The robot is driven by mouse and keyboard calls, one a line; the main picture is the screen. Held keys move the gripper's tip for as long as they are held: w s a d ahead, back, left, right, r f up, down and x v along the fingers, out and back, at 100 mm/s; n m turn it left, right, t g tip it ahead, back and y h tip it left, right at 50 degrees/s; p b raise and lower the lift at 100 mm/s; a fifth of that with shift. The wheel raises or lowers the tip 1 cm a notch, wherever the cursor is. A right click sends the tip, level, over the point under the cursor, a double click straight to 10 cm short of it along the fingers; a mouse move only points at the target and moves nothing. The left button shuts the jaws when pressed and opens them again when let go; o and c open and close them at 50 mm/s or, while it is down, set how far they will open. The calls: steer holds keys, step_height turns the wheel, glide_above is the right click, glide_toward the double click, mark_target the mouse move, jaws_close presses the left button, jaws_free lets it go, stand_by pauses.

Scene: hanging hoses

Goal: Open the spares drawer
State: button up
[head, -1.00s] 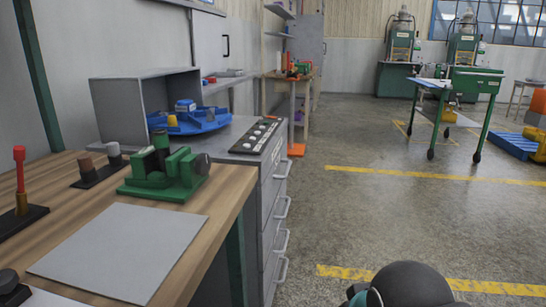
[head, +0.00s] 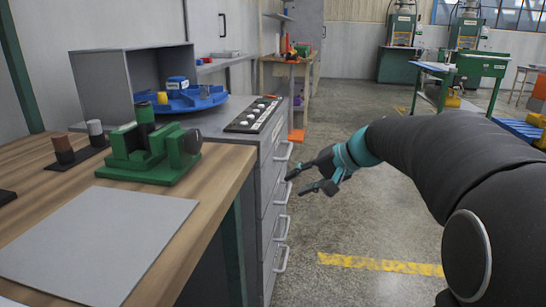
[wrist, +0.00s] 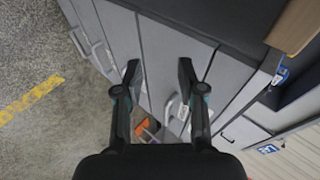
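The grey drawer cabinet (head: 262,225) stands at the right end of the workbench, with several drawers stacked, each with a bar handle. I cannot read which one is labelled spares. My gripper (head: 296,184) is open and empty, its fingers pointing at the cabinet near the upper handles, such as the second handle (head: 284,193). Contact is not clear in the head view. In the wrist view my gripper (wrist: 158,72) has its fingers spread in front of the grey drawer fronts (wrist: 165,52). A handle (wrist: 169,108) and a small white label show between the fingers. All drawers look shut.
The wooden workbench (head: 225,165) holds a green vise (head: 150,158) and a grey sheet (head: 100,235). A blue tray (head: 190,102) and a dark panel with knobs (head: 254,114) sit on the cabinet. The floor right of the cabinet is clear, with yellow lines.

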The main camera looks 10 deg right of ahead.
steer(key=w+d+m+t+y+b, duration=0.15)
steer(key=w+d, duration=0.25)
steer(key=w, duration=0.4)
steer(key=m+t+y, duration=0.1)
steer(key=t+y, duration=0.2)
glide_toward(288, 151)
steer(key=shift+h, duration=0.25)
steer(key=x, duration=1)
steer(key=shift+w+d+f, duration=0.1)
steer(key=shift+w+f, duration=0.15)
steer(key=shift+w, duration=0.4)
jaws_close()
